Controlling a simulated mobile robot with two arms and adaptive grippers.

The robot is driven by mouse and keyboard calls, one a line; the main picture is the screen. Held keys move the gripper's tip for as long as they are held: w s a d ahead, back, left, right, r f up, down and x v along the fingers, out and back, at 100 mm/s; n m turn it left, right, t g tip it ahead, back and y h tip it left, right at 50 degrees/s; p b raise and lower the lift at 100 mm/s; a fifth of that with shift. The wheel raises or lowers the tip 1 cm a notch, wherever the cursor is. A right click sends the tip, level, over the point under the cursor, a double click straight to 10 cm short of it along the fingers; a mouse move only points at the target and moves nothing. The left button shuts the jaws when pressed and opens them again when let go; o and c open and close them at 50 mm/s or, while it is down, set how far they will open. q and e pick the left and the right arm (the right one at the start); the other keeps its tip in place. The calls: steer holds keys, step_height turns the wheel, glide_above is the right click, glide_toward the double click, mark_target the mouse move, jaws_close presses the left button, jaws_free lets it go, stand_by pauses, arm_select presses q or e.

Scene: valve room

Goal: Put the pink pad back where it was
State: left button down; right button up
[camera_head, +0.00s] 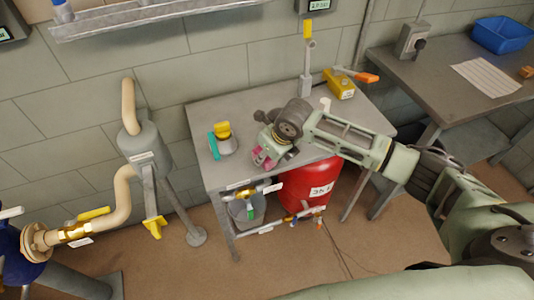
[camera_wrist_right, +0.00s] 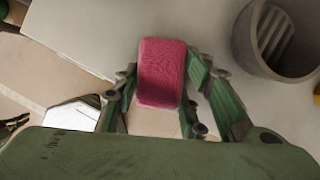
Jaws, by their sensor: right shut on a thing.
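The pink pad (camera_wrist_right: 162,72) is between the fingers of my right gripper (camera_wrist_right: 160,98) in the right wrist view. The fingers press on its two sides, and its far end sticks out past them. In the head view a bit of the pink pad (camera_head: 262,157) shows below my right gripper (camera_head: 266,152), near the front edge of the grey table (camera_head: 205,115). Whether the pad touches the tabletop I cannot tell. My left gripper is out of view.
A yellow-topped grey piece with a teal part (camera_head: 222,138) stands left of the gripper. A yellow box (camera_head: 340,87) and an orange-handled tool (camera_head: 364,77) lie at the back right. A red drum (camera_head: 310,187) and pipe valves sit below. A grey cup (camera_wrist_right: 245,45) shows in the wrist view.

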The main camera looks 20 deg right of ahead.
steer(key=o, duration=1)
steer(key=b+v, duration=0.1)
steer(key=v, duration=1.1)
